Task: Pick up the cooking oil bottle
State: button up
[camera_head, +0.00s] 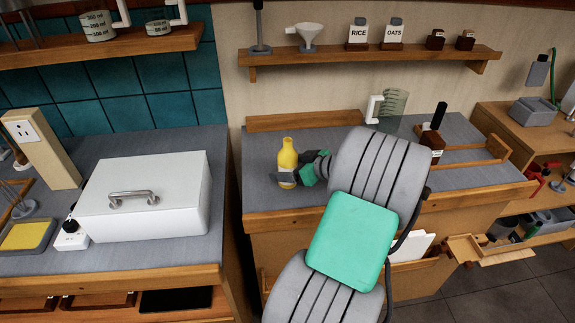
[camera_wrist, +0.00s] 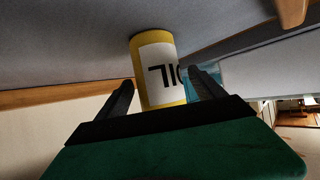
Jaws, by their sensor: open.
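The cooking oil bottle (camera_head: 287,160) is yellow with a pale label and stands upright near the left end of the grey counter. In the wrist view the bottle (camera_wrist: 157,72) shows its white label with black letters between my two fingers. My gripper (camera_head: 296,178) reaches in from the right at the bottle's side, and my arm comes from the front right. In the wrist view my gripper (camera_wrist: 163,90) is open, with one dark finger on each side of the bottle. I cannot tell whether either finger touches it.
A white lidded box (camera_head: 185,205) stands on the left counter. Behind my arm are a measuring jug (camera_head: 393,106) and a dark-topped bottle (camera_head: 434,125). A wall shelf (camera_head: 365,57) with jars and a funnel hangs above. The counter front between bottle and edge is partly clear.

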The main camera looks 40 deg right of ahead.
jog(key=shift+c, duration=0.2)
grip_shut()
dwell(0.6)
